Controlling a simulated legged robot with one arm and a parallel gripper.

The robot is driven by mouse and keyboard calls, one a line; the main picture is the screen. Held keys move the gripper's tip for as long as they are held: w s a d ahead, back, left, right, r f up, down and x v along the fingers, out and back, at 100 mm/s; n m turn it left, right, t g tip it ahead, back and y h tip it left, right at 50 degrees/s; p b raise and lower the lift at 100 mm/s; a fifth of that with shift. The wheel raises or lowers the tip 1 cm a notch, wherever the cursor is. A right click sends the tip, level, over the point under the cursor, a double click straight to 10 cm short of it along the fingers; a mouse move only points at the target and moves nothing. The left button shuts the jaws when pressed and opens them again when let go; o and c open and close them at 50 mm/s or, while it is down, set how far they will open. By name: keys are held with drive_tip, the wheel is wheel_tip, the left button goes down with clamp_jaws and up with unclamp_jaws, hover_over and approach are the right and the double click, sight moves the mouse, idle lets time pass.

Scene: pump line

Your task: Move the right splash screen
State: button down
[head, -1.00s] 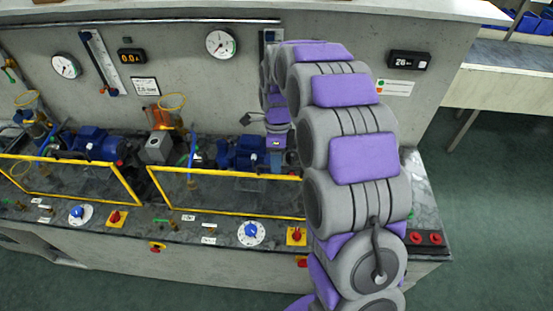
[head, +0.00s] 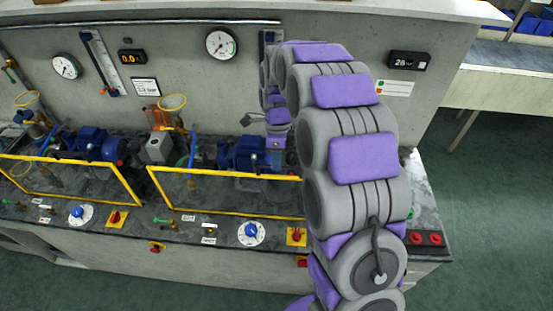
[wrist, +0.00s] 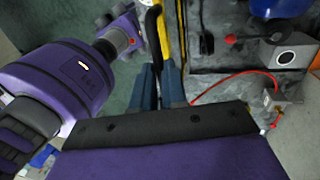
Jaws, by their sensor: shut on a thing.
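The right splash screen (head: 232,212) is a clear panel in a yellow frame, standing along the bench front in the head view. My arm hides its right end. In the wrist view its yellow frame (wrist: 163,42) runs up from between my fingers. My gripper (wrist: 160,72) has two blue-grey fingers shut on the screen's edge, with a dark part beside the yellow bar. In the head view my fingers are hidden behind my arm. The left splash screen (head: 68,165), also yellow-framed, stands to its left.
Behind the screens are blue pumps (head: 250,154) and pipes. Dials (head: 251,233) and red switches line the front edge. Gauges (head: 221,43) hang on the back wall. A red hose (wrist: 232,77) lies close to my gripper. Green floor is free at right.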

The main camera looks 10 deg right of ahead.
sight(277, 206)
wheel_tip(277, 206, down, 26)
drive_tip(key=shift+w+r+p, duration=0.1)
drive_tip(key=shift+p, duration=0.2)
drive_tip(key=shift+f, duration=0.25)
drive_tip(key=c, duration=1.6)
unclamp_jaws()
drive_tip(key=shift+f, duration=0.1)
drive_tip(key=o, duration=0.3)
drive_tip(key=shift+f, duration=0.1)
drive_tip(key=shift+o, duration=0.7)
drive_tip(key=shift+r, duration=0.2)
